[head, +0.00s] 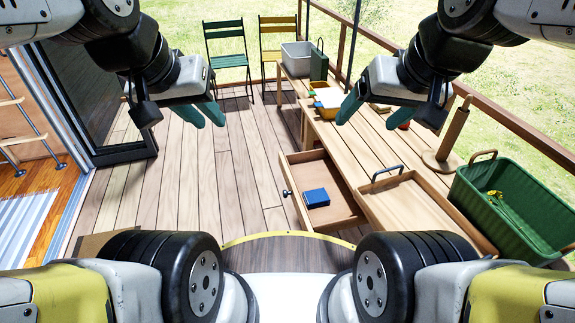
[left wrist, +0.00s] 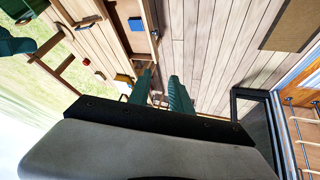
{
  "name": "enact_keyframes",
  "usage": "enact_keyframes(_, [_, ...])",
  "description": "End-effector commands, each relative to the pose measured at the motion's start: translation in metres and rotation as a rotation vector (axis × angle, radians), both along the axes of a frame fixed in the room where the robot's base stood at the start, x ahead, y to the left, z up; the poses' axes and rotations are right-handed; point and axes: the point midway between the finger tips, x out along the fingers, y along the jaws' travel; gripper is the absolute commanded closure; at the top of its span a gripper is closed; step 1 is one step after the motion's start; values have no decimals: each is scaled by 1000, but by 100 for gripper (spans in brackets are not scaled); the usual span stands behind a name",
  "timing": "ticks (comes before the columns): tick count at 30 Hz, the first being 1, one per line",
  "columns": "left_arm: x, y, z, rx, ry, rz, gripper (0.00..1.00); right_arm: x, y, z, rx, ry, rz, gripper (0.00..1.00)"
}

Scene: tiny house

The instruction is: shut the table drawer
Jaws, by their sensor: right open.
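The wooden table drawer (head: 340,213) is pulled out from the left side of the long wooden table (head: 345,142). A blue box (head: 316,198) lies inside it, and a dark round knob (head: 286,193) is on its front. The drawer also shows at the top of the left wrist view (left wrist: 146,42). My left gripper (head: 200,114) is open and empty over the deck, left of the drawer and apart from it. My right gripper (head: 362,110) is open and empty above the table, beyond the drawer.
On the table are a wooden tray (head: 415,207) with a dark handle, a green basket (head: 510,215), an upright wooden holder (head: 450,140) and a grey bin (head: 297,52). Two chairs stand at the back, one green (head: 226,60), one yellow (head: 279,47). The deck (head: 190,185) left of the drawer is clear.

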Motion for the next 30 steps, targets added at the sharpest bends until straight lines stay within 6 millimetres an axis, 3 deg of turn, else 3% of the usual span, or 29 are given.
enact_keyframes(1, [2, 0, 0, -4, 11, 5, 87, 0, 0, 0, 0, 0, 0, 21])
enact_keyframes(3, [8, -1, -2, -17, 42, 21, 100, 0, 0, 0, 0, 0, 0, 21])
enact_keyframes(8, [38, -4, -12, -86, 187, 90, 100, 0, 0, 0, 0, 0, 0, 21])
enact_keyframes(14, [88, -8, -40, -221, 418, 209, 100, 0, 0, 0, 0, 0, 0, 21])
enact_keyframes(23, [162, -8, -110, -465, 743, 392, 100, 0, 0, 0, 0, 0, 0, 21])
enact_keyframes(30, [210, -1, -187, -702, 989, 538, 100, 0, 0, 0, 0, 0, 0, 21])
